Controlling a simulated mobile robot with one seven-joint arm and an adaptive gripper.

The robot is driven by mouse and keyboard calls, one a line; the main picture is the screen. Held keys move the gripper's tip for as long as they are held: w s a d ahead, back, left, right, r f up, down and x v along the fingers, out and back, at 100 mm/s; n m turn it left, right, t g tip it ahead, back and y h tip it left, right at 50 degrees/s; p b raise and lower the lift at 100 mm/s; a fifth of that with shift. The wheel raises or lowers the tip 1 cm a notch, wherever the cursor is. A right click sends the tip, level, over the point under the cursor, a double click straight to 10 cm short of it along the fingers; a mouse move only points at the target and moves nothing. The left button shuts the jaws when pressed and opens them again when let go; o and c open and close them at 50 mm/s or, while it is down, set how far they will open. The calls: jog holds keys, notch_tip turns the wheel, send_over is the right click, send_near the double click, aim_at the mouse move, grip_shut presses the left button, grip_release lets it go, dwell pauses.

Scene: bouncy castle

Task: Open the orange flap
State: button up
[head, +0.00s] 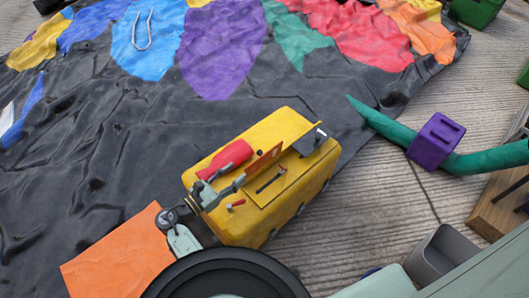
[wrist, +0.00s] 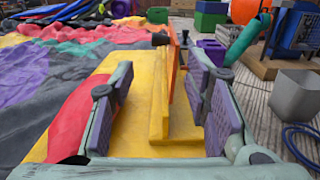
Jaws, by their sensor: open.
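A yellow box (head: 290,197) sits at the edge of the dark, crumpled castle fabric. A thin upright panel on its top has an orange part, the orange flap (head: 266,161). In the wrist view the orange flap (wrist: 173,58) stands edge-on beyond the fingers, behind a yellow upright strip (wrist: 158,98). My gripper (head: 226,184) is low over the near end of the box. In the wrist view my gripper (wrist: 160,80) is open, its purple-padded fingers on either side of the strip, with nothing gripped. I cannot tell whether a finger touches the box.
A red piece (head: 228,158) lies on the box, left of the flap. An orange sheet (head: 118,257) lies at lower left. A green tube with a purple block (head: 435,141) is at right. A grey bin (head: 440,255) stands at lower right.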

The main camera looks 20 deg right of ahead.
aim_at(261, 157)
jog(key=x, duration=1)
jog(key=shift+d+p, duration=0.4)
jog(key=shift+c, duration=0.2)
grip_shut()
